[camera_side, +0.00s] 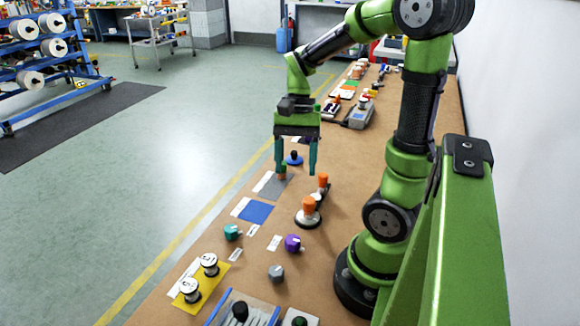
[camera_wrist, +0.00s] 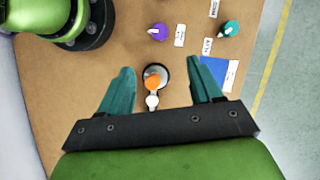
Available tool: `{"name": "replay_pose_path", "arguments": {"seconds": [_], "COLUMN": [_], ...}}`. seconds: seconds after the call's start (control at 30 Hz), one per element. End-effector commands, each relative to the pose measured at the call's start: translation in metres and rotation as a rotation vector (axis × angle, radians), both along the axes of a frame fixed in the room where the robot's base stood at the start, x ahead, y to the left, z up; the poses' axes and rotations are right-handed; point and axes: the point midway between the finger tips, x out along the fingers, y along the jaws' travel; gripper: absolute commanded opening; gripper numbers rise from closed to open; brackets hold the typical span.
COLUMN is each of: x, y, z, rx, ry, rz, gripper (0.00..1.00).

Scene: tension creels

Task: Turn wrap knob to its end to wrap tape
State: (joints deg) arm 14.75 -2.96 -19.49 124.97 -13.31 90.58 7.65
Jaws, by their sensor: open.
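A purple knob (camera_side: 293,243) and a teal knob (camera_side: 232,232) stand on the brown bench, each near a small white label. The purple knob (camera_wrist: 158,31) and teal knob (camera_wrist: 230,28) also show in the wrist view. The label print is too small for me to tell which is the wrap knob. A grey knob (camera_side: 276,272) stands nearer the camera. My gripper (camera_side: 296,173) is open and empty, pointing down above the bench, apart from these knobs. In the wrist view, my gripper (camera_wrist: 163,66) has an orange-topped piece on a round base (camera_wrist: 153,80) between its fingers' outlines, lower down.
A blue mat (camera_side: 257,212) lies beside the orange-topped piece. White spools (camera_side: 209,264) stand on a yellow plate at the front left. A dark knob (camera_side: 240,311) stands on a plate at the front edge of view. More devices line the bench behind my gripper.

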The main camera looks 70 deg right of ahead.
Motion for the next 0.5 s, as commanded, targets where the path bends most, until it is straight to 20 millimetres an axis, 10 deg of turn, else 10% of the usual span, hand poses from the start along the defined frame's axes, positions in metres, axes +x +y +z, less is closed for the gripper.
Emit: {"name": "replay_pose_path", "arguments": {"seconds": [0.23, 0.5], "x": [0.028, 0.023], "y": [0.021, 0.023], "z": [0.000, -0.014], "rx": [-0.014, 0.004], "ry": [0.016, 0.001], "rz": [0.417, 0.510], "gripper": [0.64, 0.64]}}
